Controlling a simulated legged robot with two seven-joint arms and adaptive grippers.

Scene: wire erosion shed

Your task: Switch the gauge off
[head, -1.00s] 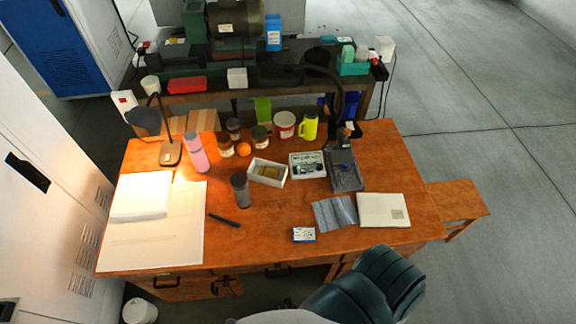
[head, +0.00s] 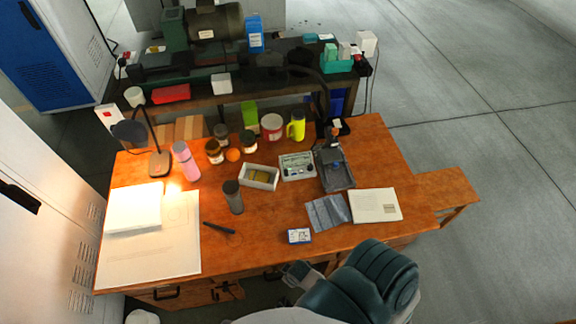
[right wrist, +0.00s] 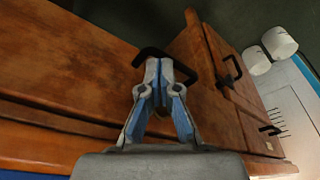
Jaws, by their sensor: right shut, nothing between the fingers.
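A small pale instrument box with a green face and dark dials (head: 297,166) sits on the desk, left of a dark grey stand; it looks like the gauge. Its switch is too small to make out. My right gripper (right wrist: 160,66) is shut and empty in the right wrist view, in front of the desk's wooden drawer fronts and near a black handle. In the head view it shows as a grey shape (head: 297,272) at the desk's front edge, well short of the instrument box. My left gripper is not in view.
Between the desk's front edge and the box lie a small blue-white box (head: 299,236), a grey cloth (head: 328,212) and a white booklet (head: 375,205). An open white tray (head: 259,177) and a dark grey stand (head: 335,174) flank the instrument box. A dark cylinder (head: 233,197) stands left.

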